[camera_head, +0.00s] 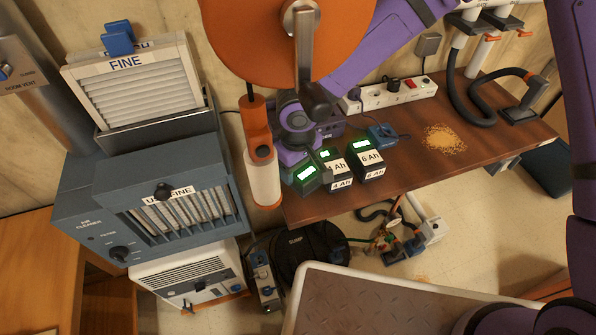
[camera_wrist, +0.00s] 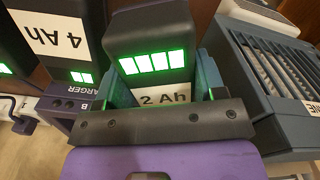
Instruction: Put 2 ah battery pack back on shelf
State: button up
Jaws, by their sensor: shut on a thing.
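The 2 Ah battery pack (camera_wrist: 152,45) is black with a lit green display and a white "2 Ah" label. My gripper (camera_wrist: 160,85) is shut on it, with a blue-grey finger on each side. In the head view the pack (camera_head: 306,176) is at the left end of the brown wooden shelf (camera_head: 420,178), below my gripper (camera_head: 297,160). I cannot tell whether it touches the shelf. The 6 Ah pack (camera_head: 369,160) is farther right.
A power strip (camera_head: 398,93), a blue device (camera_head: 382,134), a sawdust heap (camera_head: 444,138) and a black hose (camera_head: 468,108) are on the shelf. The grey air cleaner (camera_head: 165,195) stands left. A charger body (camera_wrist: 70,103) shows beside the held pack in the wrist view.

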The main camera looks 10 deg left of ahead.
jog(key=shift+f, duration=1.05)
jog(key=shift+f, duration=0.1)
jog(key=o, duration=0.7)
jog(key=shift+c, duration=0.2)
jog(key=shift+r, duration=3.85)
jog(key=shift+d, duration=0.1)
